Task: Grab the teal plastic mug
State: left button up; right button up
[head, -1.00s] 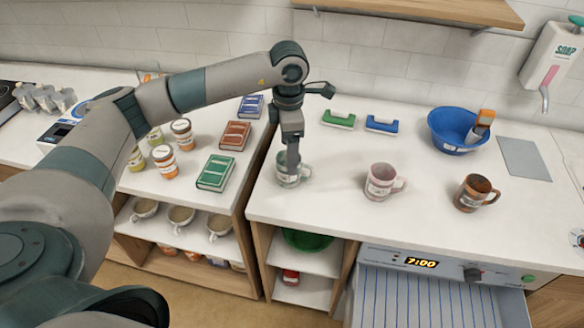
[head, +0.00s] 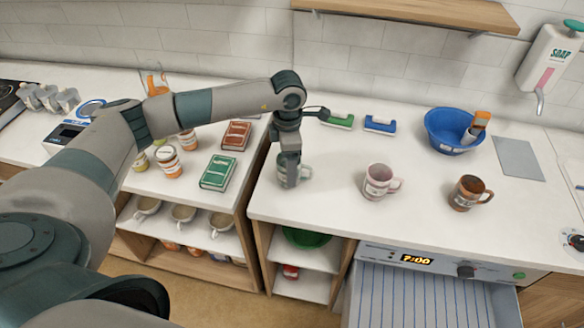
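A pale teal mug (head: 303,173) stands on the white counter near its left end, its handle to the right. My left gripper (head: 290,182) points down at the mug and covers much of it. The fingers overlap the mug's body in the head view. I cannot tell whether they touch it or how far apart they are. A pinkish mug (head: 377,183) and a brown mug (head: 466,194) stand to the right on the same counter. My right gripper is not in view.
Books (head: 219,172) and jars lie on the left counter. Counter between the teal and pinkish mugs is clear.

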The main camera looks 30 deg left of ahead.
pick_arm(q)
jog(key=shift+f, duration=0.1)
dwell(0.3)
jog(key=c, duration=1.1)
jog(key=shift+r+b, duration=0.45)
jog(key=shift+w+d+r+b, duration=0.7)
jog(key=shift+d+r+b, duration=0.45)
jog(key=shift+d+r, duration=0.6)
jog(key=shift+w+d+r+b, duration=0.7)
jog(key=shift+d+r+b, duration=0.5)
jog(key=shift+d+r, duration=0.6)
jog(key=shift+w+d+r+b, duration=0.7)
jog(key=shift+d+r+b, duration=0.45)
jog(key=shift+d+r, duration=0.6)
